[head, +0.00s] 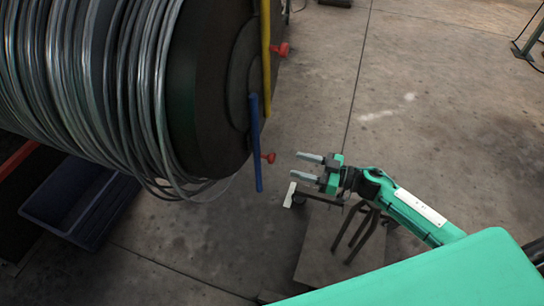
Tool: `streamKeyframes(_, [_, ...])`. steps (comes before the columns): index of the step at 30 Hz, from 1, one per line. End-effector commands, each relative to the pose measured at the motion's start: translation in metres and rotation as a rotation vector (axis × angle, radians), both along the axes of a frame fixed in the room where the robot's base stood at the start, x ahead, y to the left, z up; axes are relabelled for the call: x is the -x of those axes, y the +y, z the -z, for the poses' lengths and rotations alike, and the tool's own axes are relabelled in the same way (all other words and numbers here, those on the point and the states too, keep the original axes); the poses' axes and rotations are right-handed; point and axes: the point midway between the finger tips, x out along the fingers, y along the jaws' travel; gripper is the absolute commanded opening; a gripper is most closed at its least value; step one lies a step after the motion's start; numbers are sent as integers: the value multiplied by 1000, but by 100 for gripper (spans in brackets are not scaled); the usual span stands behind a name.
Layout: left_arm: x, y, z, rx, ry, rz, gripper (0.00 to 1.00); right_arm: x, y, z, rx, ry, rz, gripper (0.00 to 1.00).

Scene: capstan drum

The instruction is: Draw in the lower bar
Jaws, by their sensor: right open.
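A large drum (210,90) wound with wire fills the upper left. Two bars show at its right end face: a yellow bar (266,58) above and a blue bar (256,143) below, lower in the picture. Each has a red knob beside it, one near the yellow bar (282,50) and one near the blue bar (268,158). My right gripper (298,166) is open and empty, its fingers pointing left toward the lower red knob with a gap between. My left gripper is not in view.
A dark blue crate (75,200) sits on the floor below the drum. A grey block (330,235) with dark bent bars and a small pale-headed tool (290,194) lie below my right gripper. The concrete floor to the right is mostly clear.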

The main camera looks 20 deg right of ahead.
Motion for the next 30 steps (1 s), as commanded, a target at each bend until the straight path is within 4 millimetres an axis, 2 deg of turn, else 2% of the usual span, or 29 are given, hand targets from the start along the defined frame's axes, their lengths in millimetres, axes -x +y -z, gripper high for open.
streamKeyframes(6, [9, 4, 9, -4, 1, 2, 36, -28, 40, -2, -3, -2, 1, 49])
streamKeyframes(12, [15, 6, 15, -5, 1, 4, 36, -45, 66, -1, -2, -1, 1, 49])
streamKeyframes(18, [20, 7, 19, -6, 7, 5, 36, -52, 76, 0, 1, -1, 2, 49])
streamKeyframes(26, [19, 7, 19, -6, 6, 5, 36, -53, 77, 0, 1, -1, 2, 49])
streamKeyframes(30, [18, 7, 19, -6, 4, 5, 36, -53, 77, 0, 1, -1, 2, 26])
